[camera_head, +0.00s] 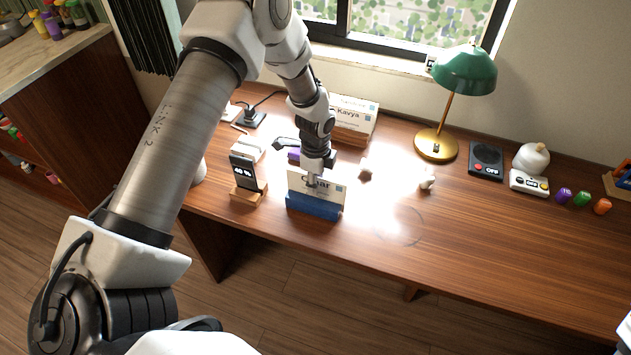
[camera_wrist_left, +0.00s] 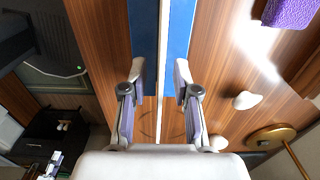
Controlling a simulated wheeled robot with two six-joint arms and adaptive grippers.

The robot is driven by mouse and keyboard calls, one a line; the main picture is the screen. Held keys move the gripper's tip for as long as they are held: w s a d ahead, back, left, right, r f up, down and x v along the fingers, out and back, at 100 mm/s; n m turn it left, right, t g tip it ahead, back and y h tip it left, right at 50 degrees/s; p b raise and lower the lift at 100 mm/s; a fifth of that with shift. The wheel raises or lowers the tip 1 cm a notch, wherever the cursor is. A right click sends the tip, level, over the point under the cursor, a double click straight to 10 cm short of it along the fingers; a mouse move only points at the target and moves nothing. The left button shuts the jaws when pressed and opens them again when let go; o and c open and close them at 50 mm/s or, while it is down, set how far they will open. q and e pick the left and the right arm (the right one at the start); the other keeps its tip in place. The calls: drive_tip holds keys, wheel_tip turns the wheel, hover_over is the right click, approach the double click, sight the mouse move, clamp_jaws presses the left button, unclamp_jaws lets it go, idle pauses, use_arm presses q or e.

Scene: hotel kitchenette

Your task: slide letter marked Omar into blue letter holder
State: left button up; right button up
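The white letter marked Omar (camera_head: 331,191) stands upright in the blue letter holder (camera_head: 315,206), its lower edge hidden behind the holder's front. The name is partly covered by my left gripper (camera_head: 314,181), which points down at the letter's top from above. In the left wrist view the letter (camera_wrist_left: 163,45) is a thin pale strip between two blue strips of the holder (camera_wrist_left: 144,30). The fingers of my left gripper (camera_wrist_left: 160,82) are spread on either side of the letter, with a visible gap on both sides.
Letters including one marked Kavya (camera_head: 350,115) stand in a rack behind. A phone on a wooden stand (camera_head: 247,178) is close left of the holder. A green lamp (camera_head: 463,75) and small items are to the right. The front right of the desk is clear.

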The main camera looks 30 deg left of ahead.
use_arm(q)
wheel_tip(320, 180, up, 12)
drive_tip(key=shift+f, duration=0.2)
drive_tip(key=s+d+f+n+g, duration=0.1)
drive_tip(key=s+d+f+n, duration=0.2)
drive_tip(key=s+f, duration=0.6)
drive_tip(key=s+d+f+n+g, duration=0.25)
drive_tip(key=s+f, duration=0.25)
drive_tip(key=s, duration=0.8)
drive_tip(key=s+d+f+n+g, duration=0.1)
drive_tip(key=s+d+f+n, duration=0.25)
drive_tip(key=s+f, duration=0.6)
drive_tip(key=w+n+t, duration=0.1)
drive_tip(key=n, duration=0.1)
drive_tip(key=w+r+n+t, duration=0.1)
drive_tip(key=n+t, duration=0.1)
drive_tip(key=w+r+n+t, duration=0.1)
drive_tip(key=n, duration=0.1)
drive_tip(key=shift+w+a+r+n+t, duration=0.15)
drive_tip(key=shift+a+r+n+t, duration=0.1)
drive_tip(key=shift+n, duration=0.15)
